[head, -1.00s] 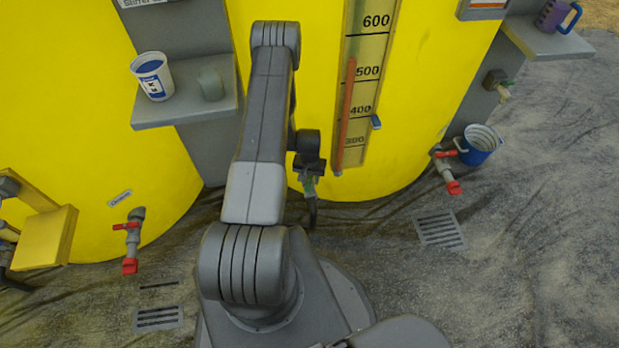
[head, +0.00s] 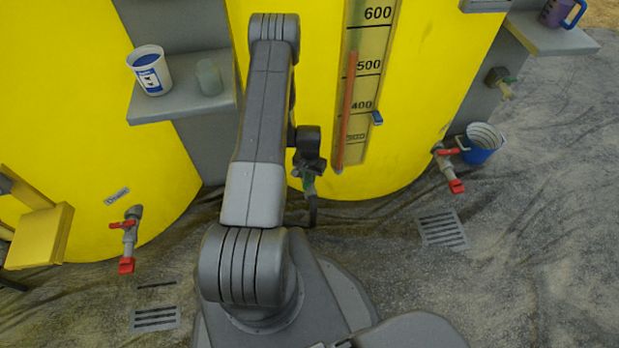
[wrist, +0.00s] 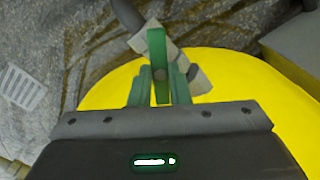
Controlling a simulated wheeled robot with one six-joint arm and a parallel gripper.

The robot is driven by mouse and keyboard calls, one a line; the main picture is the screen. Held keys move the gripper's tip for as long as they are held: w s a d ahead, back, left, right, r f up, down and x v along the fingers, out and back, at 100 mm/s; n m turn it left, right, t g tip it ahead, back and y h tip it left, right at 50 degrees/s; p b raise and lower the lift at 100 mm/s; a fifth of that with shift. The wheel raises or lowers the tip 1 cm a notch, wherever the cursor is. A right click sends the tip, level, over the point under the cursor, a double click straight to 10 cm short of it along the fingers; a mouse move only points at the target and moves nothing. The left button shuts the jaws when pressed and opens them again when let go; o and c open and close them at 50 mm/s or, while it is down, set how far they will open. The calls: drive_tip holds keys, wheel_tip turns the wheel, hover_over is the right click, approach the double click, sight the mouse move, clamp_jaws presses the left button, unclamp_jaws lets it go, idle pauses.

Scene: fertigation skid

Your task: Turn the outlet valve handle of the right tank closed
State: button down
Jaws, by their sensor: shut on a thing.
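The right yellow tank (head: 290,110), with a level scale, stands behind my arm. Its outlet valve is low on the front, with a dark pipe (head: 313,212) bending down below it. My gripper (head: 308,180) is at this valve, just in front of the tank. In the wrist view, the green valve handle (wrist: 157,50) stands between my two green fingers (wrist: 160,88), and the gripper is shut on it. The grey valve body (wrist: 195,75) shows behind the handle, partly hidden by it and the fingers. The exact handle angle against the pipe is hard to tell.
Red-handled taps stick out at the left tank (head: 126,240) and at the right tank's right side (head: 449,168). A blue bucket (head: 482,150) stands by the latter. A shelf (head: 180,104) holds a white cup (head: 151,72). Floor grates (head: 442,229) lie flat; the right floor is open.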

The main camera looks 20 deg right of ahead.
drive_tip(key=m+b, duration=0.3)
drive_tip(key=m, duration=0.2)
drive_tip(key=shift+f+m, duration=0.1)
drive_tip(key=shift+m, duration=0.2)
drive_tip(key=m+b, duration=0.2)
drive_tip(key=m, duration=0.3)
drive_tip(key=shift+d+b, duration=0.1)
drive_tip(key=shift+b, duration=0.3)
drive_tip(key=c, duration=1.4)
unclamp_jaws()
drive_tip(key=shift+o, duration=0.2)
wheel_tip(320, 180, up, 14)
drive_tip(key=p, duration=0.3)
drive_tip(key=shift+p, duration=0.35)
